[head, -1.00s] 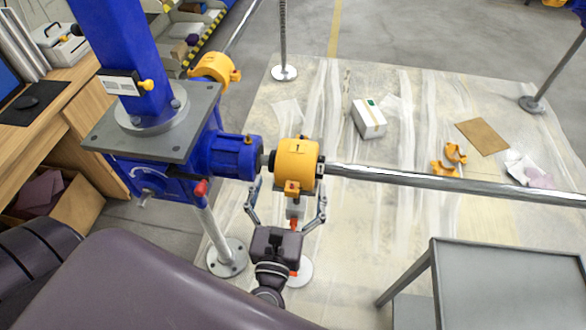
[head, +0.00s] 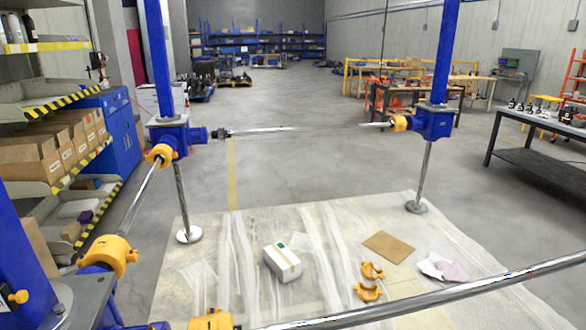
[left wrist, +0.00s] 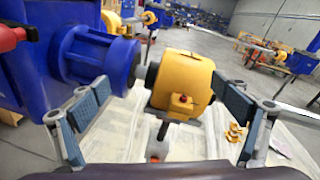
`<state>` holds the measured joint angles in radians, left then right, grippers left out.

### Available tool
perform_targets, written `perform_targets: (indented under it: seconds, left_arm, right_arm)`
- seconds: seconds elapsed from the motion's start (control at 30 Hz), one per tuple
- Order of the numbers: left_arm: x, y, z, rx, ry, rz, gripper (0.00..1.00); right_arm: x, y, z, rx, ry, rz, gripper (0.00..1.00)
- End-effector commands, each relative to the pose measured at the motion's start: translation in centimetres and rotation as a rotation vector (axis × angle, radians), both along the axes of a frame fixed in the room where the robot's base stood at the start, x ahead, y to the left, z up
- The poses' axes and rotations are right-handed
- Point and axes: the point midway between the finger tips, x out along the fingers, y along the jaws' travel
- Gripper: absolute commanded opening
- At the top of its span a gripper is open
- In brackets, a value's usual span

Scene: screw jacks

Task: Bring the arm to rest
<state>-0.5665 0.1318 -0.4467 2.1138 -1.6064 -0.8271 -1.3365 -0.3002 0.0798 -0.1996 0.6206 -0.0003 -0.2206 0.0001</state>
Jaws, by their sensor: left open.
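My left gripper (left wrist: 165,115) shows in the left wrist view. Its two fingers are spread wide apart, with one finger on each side of the picture. A yellow coupling guard (left wrist: 180,84) on the shaft lies ahead of it, between the fingers in the picture, and I see no finger closed on it. The blue screw jack housing (left wrist: 95,58) is at the left, behind the left finger. In the head view only the top of this yellow guard (head: 211,320) shows at the bottom edge. My arms and grippers are out of the head view.
A steel shaft (head: 420,305) crosses the lower right. A white box (head: 282,262), loose yellow guard halves (head: 367,292) and a brown sheet (head: 389,247) lie on the floor covering (head: 215,235). Blue jacks (head: 433,122) stand farther back. Shelves (head: 45,185) line the left. The floor behind is open.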

Motion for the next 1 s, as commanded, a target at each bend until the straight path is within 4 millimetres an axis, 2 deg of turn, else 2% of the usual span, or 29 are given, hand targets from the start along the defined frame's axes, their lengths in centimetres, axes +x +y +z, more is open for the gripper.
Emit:
perform_targets:
  seconds: [0.03,0.13,0.2,0.3,0.43,0.6,0.93,1.0]
  left_arm:
    - [-0.4,1.8,-0.6,-0.138,-0.007,0.07,0.92]
    - [-1.7,5.2,-2.8,-0.483,-0.03,0.245,0.92]
    - [-3.0,6.8,-4.6,-0.723,-0.047,0.377,0.92]
    - [-5.1,7.8,-7.2,-1.048,-0.074,0.574,0.92]
    - [-7.8,6.9,-9.9,-1.421,-0.095,0.831,0.92]
    - [-10.6,4.1,-11.6,-1.741,-0.093,1.104,0.92]
    - [-14.4,-1.4,-11.6,-2.074,-0.035,1.515,0.92]
    - [-13.9,-1.3,-14.0,-2.054,-0.032,1.519,0.92]
  right_arm:
    - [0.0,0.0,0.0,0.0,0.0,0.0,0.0]
    - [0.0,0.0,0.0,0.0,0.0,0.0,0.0]
    - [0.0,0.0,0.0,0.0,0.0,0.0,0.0]
    - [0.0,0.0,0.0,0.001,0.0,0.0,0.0]
    - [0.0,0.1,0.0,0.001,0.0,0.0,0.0]
    - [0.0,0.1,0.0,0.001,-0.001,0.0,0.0]
    - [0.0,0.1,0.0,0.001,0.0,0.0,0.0]
    - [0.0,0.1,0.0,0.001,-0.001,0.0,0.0]
